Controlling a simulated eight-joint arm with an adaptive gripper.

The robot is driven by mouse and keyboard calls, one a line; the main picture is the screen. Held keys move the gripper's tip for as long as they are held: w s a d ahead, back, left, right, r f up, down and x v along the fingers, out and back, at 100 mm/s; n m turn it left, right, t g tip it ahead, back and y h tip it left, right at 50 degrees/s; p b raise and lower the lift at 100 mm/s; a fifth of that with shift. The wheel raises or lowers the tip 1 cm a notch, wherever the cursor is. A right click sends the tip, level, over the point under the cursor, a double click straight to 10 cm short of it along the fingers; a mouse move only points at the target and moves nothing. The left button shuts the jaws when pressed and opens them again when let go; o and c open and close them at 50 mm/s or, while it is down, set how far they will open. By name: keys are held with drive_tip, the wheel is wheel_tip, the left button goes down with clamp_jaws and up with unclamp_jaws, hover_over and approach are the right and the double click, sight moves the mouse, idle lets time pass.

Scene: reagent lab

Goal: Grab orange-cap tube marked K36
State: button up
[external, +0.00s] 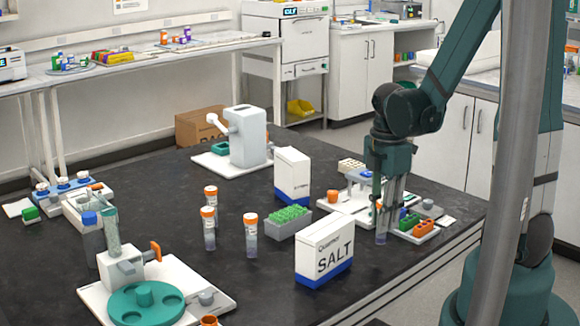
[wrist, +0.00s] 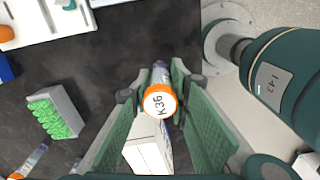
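The orange-cap tube marked K36 (wrist: 160,101) is between my fingers in the wrist view, its cap label facing the camera. My gripper (wrist: 159,88) has a finger close against each side of it and looks shut on it. In the external view my gripper (external: 386,200) points down near the table's right front edge, and the tube's purple lower end (external: 381,238) shows below the fingers, upright. I cannot tell whether its bottom touches the table. Other orange-cap tubes stand at the left: one (external: 251,236), another (external: 209,230) and one behind (external: 211,197).
A SALT box (external: 323,250) stands left of my gripper, close by. A second white box (external: 292,175) and a green rack (external: 289,221) are farther left. A white tray (external: 340,206) with small blocks is just behind my gripper. A teal-disc device (external: 145,300) stands front left.

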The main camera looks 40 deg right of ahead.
drive_tip(key=shift+r+p, duration=0.55)
drive_tip(key=shift+r, duration=2.5)
